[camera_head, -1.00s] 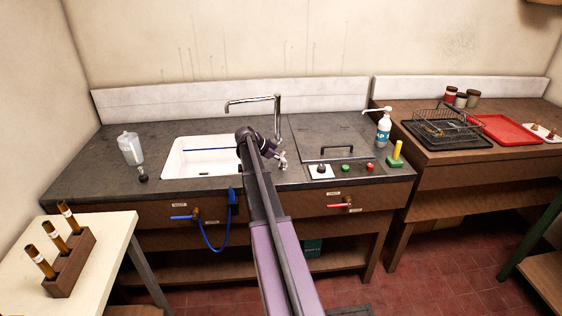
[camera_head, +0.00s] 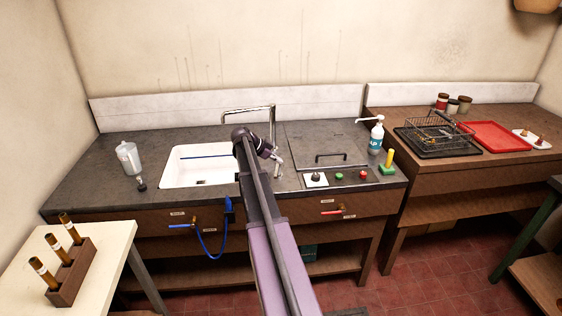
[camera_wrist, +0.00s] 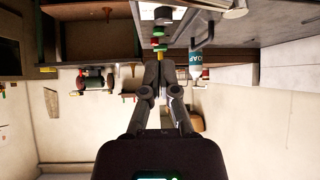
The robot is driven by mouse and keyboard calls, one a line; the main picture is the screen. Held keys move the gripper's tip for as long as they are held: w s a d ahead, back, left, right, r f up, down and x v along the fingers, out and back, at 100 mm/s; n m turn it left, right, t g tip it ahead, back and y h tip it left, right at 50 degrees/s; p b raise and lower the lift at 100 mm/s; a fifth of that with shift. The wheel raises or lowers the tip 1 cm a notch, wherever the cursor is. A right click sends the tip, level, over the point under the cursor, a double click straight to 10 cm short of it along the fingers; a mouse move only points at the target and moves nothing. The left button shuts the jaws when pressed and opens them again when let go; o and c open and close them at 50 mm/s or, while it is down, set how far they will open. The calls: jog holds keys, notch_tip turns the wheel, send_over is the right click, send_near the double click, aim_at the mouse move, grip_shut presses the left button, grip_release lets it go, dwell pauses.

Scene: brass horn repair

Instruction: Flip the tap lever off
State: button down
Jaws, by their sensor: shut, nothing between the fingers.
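A chrome tap (camera_head: 273,115) stands behind the white sink (camera_head: 186,181), its long spout reaching left. A small chrome piece (camera_head: 278,160) shows by its foot; I cannot tell whether it is the tap's lever. Below the counter front are a blue-handled valve (camera_head: 182,226) and a red-handled valve (camera_head: 332,212). My gripper (camera_head: 268,150) is over the counter just right of the sink, in front of the tap, its fingers mostly hidden. In the wrist view my gripper (camera_wrist: 158,55) is shut and empty, with the fingertips in line with the coloured buttons (camera_wrist: 159,41).
Right of my arm are a panel with a handle (camera_head: 331,155), a red button (camera_head: 363,175), a soap bottle (camera_head: 376,137) and a yellow-and-green block (camera_head: 387,163). A clear jug (camera_head: 128,156) stands left of the sink. A rack of brass tubes (camera_head: 70,272) is on the near-left table.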

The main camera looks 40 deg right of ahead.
jog(key=shift+w+a+r+p, duration=0.7)
jog(key=shift+w+r+p, duration=0.15)
jog(key=shift+r, duration=0.15)
jog(key=shift+w+a+r+p, duration=0.65)
jog(key=shift+w+r+p, duration=0.1)
jog(key=shift+w+r, duration=0.15)
jog(key=shift+s+a, duration=0.1)
jog(key=s+a+f+n+t+y, duration=0.2)
jog(key=a+n, duration=0.4)
jog(key=a, duration=0.7)
jog(key=s+a+f+n+t+y, duration=0.15)
jog(key=a+n, duration=0.35)
jog(key=a, duration=0.8)
jog(key=s+a+f+n+y, duration=0.1)
jog(key=s+a+n, duration=0.3)
jog(key=a, duration=0.4)
jog(key=s+a+n+t+y, duration=0.1)
jog(key=s+a+n, duration=0.3)
jog(key=a, duration=0.4)
jog(key=s+a+f+n+y, duration=0.1)
jog(key=s+a+n+y, duration=0.1)
jog(key=s+a+n, duration=0.3)
jog(key=a, duration=0.3)
jog(key=shift+a+f+y, duration=0.2)
jog(key=shift+f+y, duration=0.1)
jog(key=shift+y, duration=0.05)
